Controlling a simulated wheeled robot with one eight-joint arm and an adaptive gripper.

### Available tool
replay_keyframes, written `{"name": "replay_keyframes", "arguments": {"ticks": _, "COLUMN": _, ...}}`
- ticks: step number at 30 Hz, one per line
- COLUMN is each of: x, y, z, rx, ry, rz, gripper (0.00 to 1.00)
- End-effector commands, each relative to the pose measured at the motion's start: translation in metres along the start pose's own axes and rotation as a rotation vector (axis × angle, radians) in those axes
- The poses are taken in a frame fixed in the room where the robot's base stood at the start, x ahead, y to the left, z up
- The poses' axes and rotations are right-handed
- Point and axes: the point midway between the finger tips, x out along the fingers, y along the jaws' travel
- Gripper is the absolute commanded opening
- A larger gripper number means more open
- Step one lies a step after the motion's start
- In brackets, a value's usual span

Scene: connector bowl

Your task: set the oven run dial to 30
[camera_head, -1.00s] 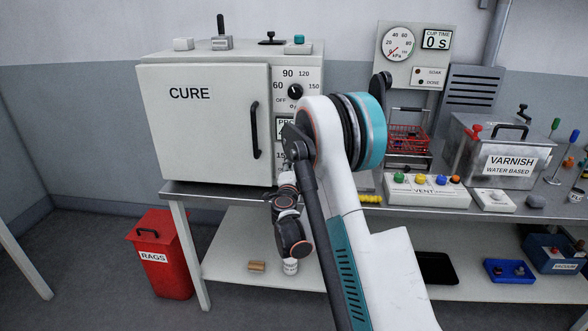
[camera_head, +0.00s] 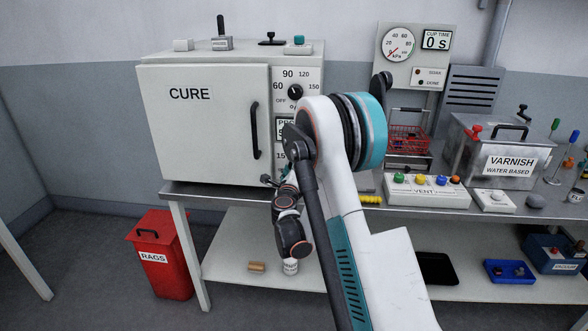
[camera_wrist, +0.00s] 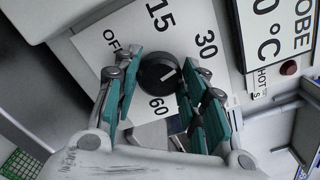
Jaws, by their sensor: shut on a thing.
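The oven run dial (camera_wrist: 158,72) is a round black knob on a white panel in the wrist view. Around it are the marks OFF, 15, 30 and 60. A short white pointer line on the knob points up and right, roughly toward the 30 mark (camera_wrist: 205,43). My gripper (camera_wrist: 161,70) has its teal-padded fingers on either side of the knob and is shut on it. In the head view my arm hides the run dial, on the lower panel of the white CURE oven (camera_head: 200,125).
An upper temperature dial (camera_head: 295,92) sits above on the same oven panel. The oven door has a black vertical handle (camera_head: 255,130). A probe display (camera_wrist: 275,40) is beside the run dial. A VENT button box (camera_head: 427,192) stands to the right on the bench.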

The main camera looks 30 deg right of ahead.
Motion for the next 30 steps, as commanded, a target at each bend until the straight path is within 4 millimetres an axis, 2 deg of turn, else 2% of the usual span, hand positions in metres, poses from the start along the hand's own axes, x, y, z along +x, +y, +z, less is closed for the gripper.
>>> {"name": "replay_keyframes", "arguments": {"ticks": 10, "x": -0.0010, "y": 0.0003, "z": -0.0019, "rx": 0.140, "ry": 0.002, "rz": -0.001, "gripper": 0.15}}
{"name": "replay_keyframes", "arguments": {"ticks": 26, "x": -0.0010, "y": 0.0003, "z": -0.0018, "rx": 0.164, "ry": 0.002, "rz": -0.001, "gripper": 0.15}}
{"name": "replay_keyframes", "arguments": {"ticks": 27, "x": -0.0010, "y": 0.0003, "z": -0.0018, "rx": 0.164, "ry": 0.002, "rz": -0.001, "gripper": 0.43}}
{"name": "replay_keyframes", "arguments": {"ticks": 29, "x": -0.0009, "y": 0.0003, "z": -0.0018, "rx": 0.164, "ry": 0.002, "rz": -0.001, "gripper": 0.57}}
{"name": "replay_keyframes", "arguments": {"ticks": 30, "x": -0.0008, "y": 0.0003, "z": -0.0016, "rx": 0.163, "ry": 0.002, "rz": -0.001, "gripper": 0.59}}
